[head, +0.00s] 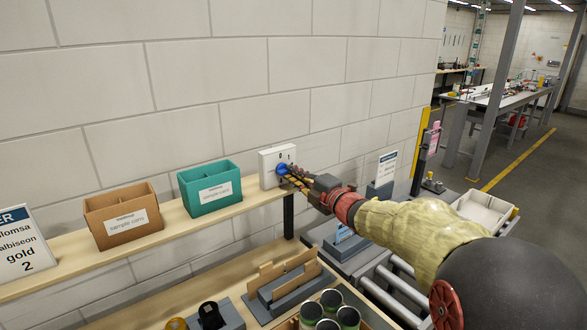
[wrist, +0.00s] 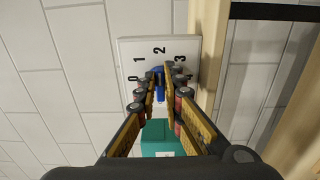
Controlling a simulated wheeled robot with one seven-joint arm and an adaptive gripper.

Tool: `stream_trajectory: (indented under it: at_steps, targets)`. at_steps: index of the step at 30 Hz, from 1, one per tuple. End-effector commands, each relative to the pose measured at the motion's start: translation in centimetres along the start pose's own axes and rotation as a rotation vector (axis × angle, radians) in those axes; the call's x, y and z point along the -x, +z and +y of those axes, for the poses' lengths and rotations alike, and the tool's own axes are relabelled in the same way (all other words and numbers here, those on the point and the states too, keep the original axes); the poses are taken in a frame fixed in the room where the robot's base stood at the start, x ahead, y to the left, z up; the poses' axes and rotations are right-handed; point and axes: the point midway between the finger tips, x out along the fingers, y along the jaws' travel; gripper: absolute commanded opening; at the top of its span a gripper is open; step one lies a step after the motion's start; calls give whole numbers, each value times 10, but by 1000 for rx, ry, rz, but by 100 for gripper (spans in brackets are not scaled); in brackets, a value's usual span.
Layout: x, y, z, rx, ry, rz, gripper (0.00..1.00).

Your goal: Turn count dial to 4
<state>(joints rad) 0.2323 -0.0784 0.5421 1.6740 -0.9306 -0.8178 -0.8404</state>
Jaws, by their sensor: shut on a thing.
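My gripper (head: 288,174) reaches the knob from the right in the head view. In the wrist view, its two fingers (wrist: 159,76) are shut on the blue knob (wrist: 159,92), one on each side. The fingers partly hide the knob, so its exact setting is unclear.
A teal box (head: 208,197) and a brown box (head: 122,223) stand on the wooden shelf (head: 60,271) left of the dial. An order card (head: 22,246) reads "gold 2". Several dark cans (head: 330,300) sit below, near a roller conveyor (head: 385,290).

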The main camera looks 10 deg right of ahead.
Motion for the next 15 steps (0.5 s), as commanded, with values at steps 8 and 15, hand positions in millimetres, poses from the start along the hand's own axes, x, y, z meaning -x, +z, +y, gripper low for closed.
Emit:
stream_trajectory:
  at_steps: [8, 15]
  targets:
    - [0, 0, -2, -263, -4, -2, 0]
    - [0, -1, -4, -491, -3, -2, 0]
